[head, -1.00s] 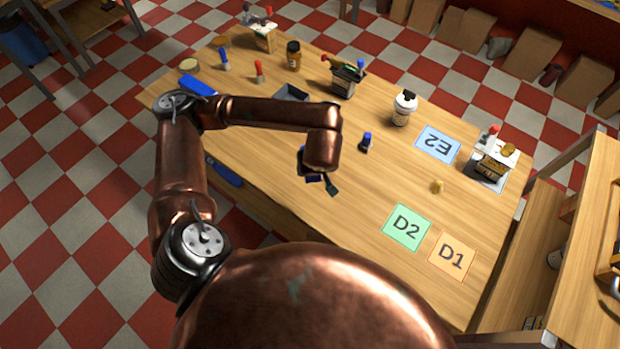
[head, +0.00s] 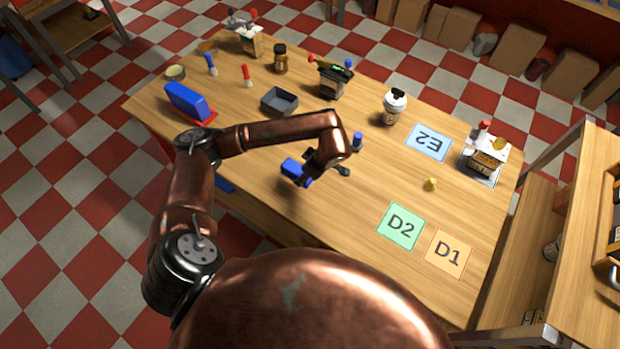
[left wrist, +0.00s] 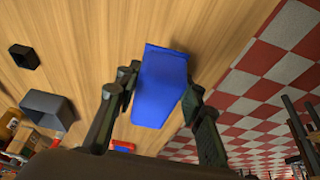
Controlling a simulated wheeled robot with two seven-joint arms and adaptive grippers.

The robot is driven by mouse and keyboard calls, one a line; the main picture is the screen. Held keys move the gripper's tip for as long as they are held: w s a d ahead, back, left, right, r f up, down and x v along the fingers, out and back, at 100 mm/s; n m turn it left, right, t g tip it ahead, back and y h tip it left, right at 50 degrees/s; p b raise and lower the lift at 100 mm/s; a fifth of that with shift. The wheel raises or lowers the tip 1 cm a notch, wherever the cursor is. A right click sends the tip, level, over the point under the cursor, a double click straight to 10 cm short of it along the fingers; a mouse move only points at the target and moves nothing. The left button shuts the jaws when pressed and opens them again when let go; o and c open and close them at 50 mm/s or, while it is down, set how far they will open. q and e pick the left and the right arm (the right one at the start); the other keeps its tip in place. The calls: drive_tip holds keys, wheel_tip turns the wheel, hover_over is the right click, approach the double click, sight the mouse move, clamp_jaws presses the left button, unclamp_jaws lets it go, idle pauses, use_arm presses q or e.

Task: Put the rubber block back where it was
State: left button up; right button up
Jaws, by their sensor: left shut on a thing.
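My left gripper (head: 310,172) is over the near part of the wooden table in the head view. It is shut on a blue block (head: 292,168), which I take to be the rubber block. The left wrist view shows the blue block (left wrist: 161,88) between the dark fingers (left wrist: 160,100), with bare wood behind it. My copper arm hides part of the gripper in the head view. I cannot tell whether the block touches the table. My right gripper is not in view.
A blue thing on a red base (head: 187,102) stands at the left table edge. Cards D2 (head: 401,226), D1 (head: 448,254) and E2 (head: 428,142) lie to the right.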

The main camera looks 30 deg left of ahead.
use_arm(q)
drive_tip(key=w+f, duration=0.2)
drive_tip(key=f, duration=0.1)
drive_tip(key=shift+w+d+f, duration=0.25)
drive_tip(key=shift+w+d, duration=0.1)
drive_tip(key=shift+w, duration=0.05)
drive_tip(key=shift+w+f, duration=0.2)
drive_tip(key=shift+f, duration=1.5)
drive_tip(key=shift+f, duration=0.2)
drive_tip(key=o, duration=1.1)
drive_tip(key=shift+r, duration=0.15)
drive_tip(key=v, duration=1.2)
drive_tip(key=shift+r, duration=0.1)
